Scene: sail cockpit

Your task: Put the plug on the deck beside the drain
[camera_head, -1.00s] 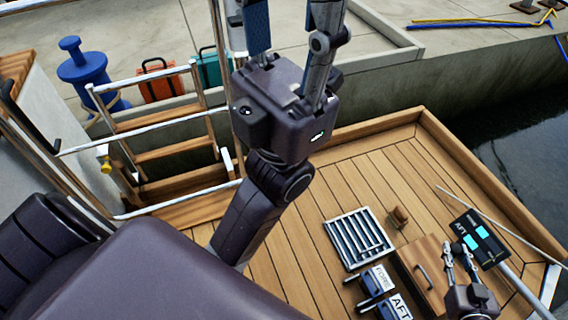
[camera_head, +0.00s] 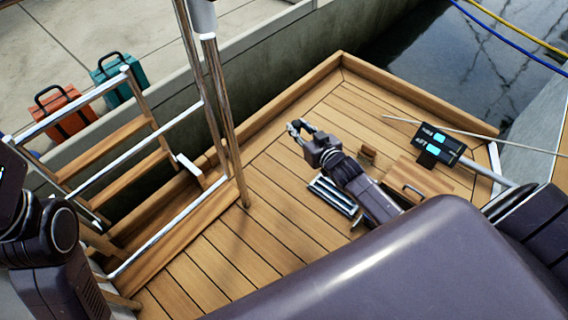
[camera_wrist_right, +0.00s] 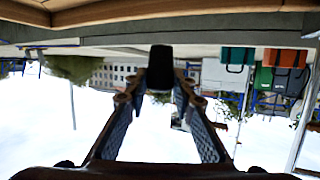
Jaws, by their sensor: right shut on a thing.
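My right gripper (camera_head: 294,128) reaches over the wooden deck (camera_head: 262,166). In the right wrist view its fingers (camera_wrist_right: 160,95) are shut on a small black piece, which I take to be the plug (camera_wrist_right: 160,68). The plug is held off the deck, and is hard to make out in the head view. The slatted metal grate of the drain (camera_head: 333,195) lies on the deck, partly covered by my right forearm. My left arm shows at the left edge of the head view, with its fingers out of the picture.
A small brown block (camera_head: 368,151) and a wooden hatch with a handle (camera_head: 415,178) lie right of the drain. A dark panel with cyan screens (camera_head: 437,146) stands further right. Ladder steps (camera_head: 110,150) and metal posts are on the left. Deck beyond my right gripper is clear.

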